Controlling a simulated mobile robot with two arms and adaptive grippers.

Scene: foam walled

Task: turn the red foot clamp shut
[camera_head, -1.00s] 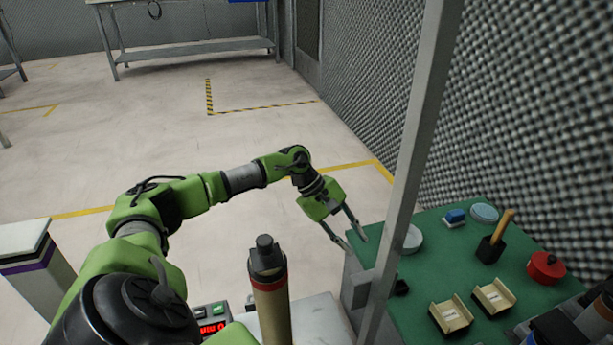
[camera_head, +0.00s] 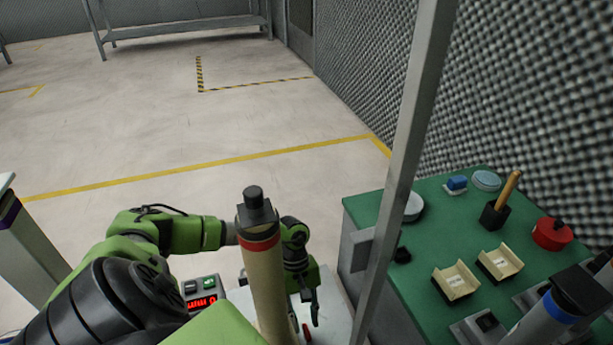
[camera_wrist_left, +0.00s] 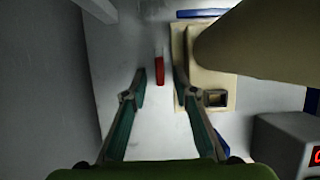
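The red foot clamp shows as a short red bar (camera_wrist_left: 159,68) in the left wrist view, lying on a pale surface beside a beige base plate (camera_wrist_left: 221,121). A bit of red (camera_head: 307,334) shows low in the head view. A tan column (camera_head: 262,275) with a red band and black cap stands beside it; its wide body (camera_wrist_left: 265,45) fills the upper right of the wrist view. My left gripper (camera_head: 305,310) points down just right of the column. In the wrist view its fingers (camera_wrist_left: 160,84) are open, with the red bar between and ahead of the tips. My right gripper is not in view.
A thin metal upright (camera_head: 400,190) stands right of the left gripper. Behind it, a green bench top (camera_head: 425,285) holds cream cradles (camera_head: 456,283), a red tin (camera_head: 552,234) and a black holder (camera_head: 494,215). A box with a red display (camera_head: 202,302) sits left of the column.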

